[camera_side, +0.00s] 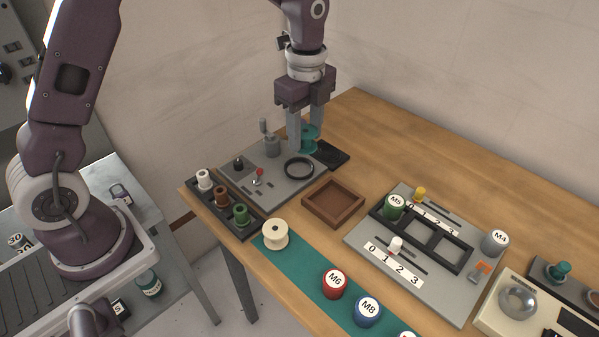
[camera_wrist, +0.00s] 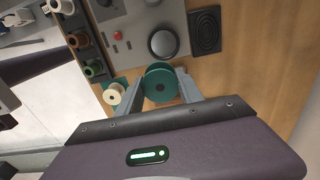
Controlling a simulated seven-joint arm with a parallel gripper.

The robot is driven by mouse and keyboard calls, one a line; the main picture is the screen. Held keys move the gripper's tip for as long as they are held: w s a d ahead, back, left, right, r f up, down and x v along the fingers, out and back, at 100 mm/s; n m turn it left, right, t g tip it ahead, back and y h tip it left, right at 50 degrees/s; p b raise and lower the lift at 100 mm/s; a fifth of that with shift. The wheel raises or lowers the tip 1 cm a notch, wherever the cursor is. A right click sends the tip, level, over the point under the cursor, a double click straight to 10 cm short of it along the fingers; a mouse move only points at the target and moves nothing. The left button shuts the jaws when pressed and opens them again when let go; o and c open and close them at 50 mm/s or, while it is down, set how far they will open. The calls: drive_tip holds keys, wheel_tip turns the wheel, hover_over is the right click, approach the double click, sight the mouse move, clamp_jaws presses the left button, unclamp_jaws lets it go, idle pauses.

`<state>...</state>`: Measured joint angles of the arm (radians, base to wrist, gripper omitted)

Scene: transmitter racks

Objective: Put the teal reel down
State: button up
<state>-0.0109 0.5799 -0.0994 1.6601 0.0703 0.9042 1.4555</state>
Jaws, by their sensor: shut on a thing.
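The teal reel (camera_side: 309,132) is between the two fingers of my gripper (camera_side: 306,145) in the side view, at the back of the table. In the side view the reel appears beside a black pad (camera_side: 335,156) and behind a black ring (camera_side: 299,168) on a grey panel (camera_side: 280,190). A finger hides part of the reel, and I cannot tell its exact height above the surface.
A rack (camera_side: 232,218) holds white, brown and green reels. A brown tray (camera_side: 333,203) and a cream reel (camera_side: 275,234) stand nearer. A teal mat (camera_side: 305,270) carries labelled cans. A grey slotted board (camera_side: 440,285) lies right. Bare wood is clear along the back right.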

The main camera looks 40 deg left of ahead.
sight(299, 169)
drive_tip(key=a+f, duration=0.1)
drive_tip(key=f, duration=0.2)
drive_tip(key=w+a+f, duration=0.1)
drive_tip(key=f, duration=0.2)
drive_tip(key=a+f, duration=0.1)
drive_tip(key=f, duration=0.2)
drive_tip(key=shift+w+a+f, duration=0.15)
drive_tip(key=shift+w+f, duration=0.15)
drive_tip(key=shift+f, duration=0.15)
drive_tip(key=o, duration=1.4)
drive_tip(key=shift+c, duration=0.2)
